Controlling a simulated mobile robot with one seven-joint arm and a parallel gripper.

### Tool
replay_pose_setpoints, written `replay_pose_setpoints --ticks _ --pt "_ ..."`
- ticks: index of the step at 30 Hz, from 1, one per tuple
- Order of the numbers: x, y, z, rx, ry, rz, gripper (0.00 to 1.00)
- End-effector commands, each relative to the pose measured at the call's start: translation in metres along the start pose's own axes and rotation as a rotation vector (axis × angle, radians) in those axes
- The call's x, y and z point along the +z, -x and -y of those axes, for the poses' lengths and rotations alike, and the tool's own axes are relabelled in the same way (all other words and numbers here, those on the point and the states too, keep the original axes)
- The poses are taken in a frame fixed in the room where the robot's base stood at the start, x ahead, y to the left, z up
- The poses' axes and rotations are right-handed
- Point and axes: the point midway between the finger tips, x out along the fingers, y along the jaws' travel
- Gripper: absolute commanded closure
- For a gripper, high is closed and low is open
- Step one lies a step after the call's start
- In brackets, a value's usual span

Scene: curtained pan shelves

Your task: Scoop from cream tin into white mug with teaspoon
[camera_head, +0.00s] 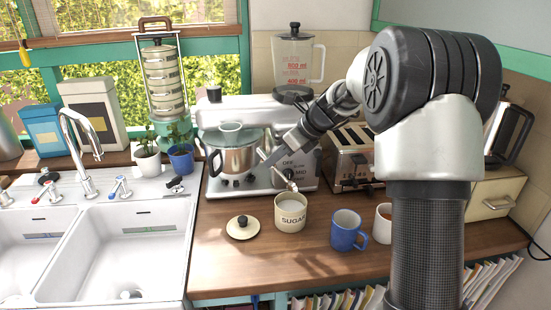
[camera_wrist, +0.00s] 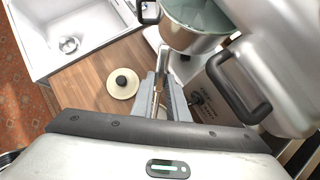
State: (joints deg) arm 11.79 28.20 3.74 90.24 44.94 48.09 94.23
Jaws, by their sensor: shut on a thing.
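The cream tin (camera_head: 291,225), lettered SUGAR, stands open on the wooden counter with white contents showing. My gripper (camera_head: 276,160) is above and slightly left of the tin, shut on the teaspoon (camera_head: 292,184). The spoon slants down towards the tin's mouth; its bowl shows just above the rim, and I cannot tell whether it carries anything. In the wrist view my gripper (camera_wrist: 163,98) has its fingers close together, and the tin is not visible. The white mug (camera_head: 382,230) stands to the right, partly hidden behind my arm.
A blue mug (camera_head: 346,232) stands between the tin and the white mug. The tin's cream lid (camera_head: 242,228) lies to the left and also shows in the wrist view (camera_wrist: 122,92). A mixer with a steel bowl (camera_head: 236,157) and a toaster (camera_head: 349,163) stand behind.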

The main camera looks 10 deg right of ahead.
Motion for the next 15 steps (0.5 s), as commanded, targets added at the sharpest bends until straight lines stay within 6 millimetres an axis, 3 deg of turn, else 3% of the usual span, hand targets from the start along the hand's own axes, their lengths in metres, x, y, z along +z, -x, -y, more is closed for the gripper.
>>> replay_pose_setpoints --ticks 2,15 --pt "0.002 0.003 0.0 0.002 -0.002 -0.001 1.0" --pt "-0.046 -0.041 0.0 0.001 -0.002 -0.001 1.0"
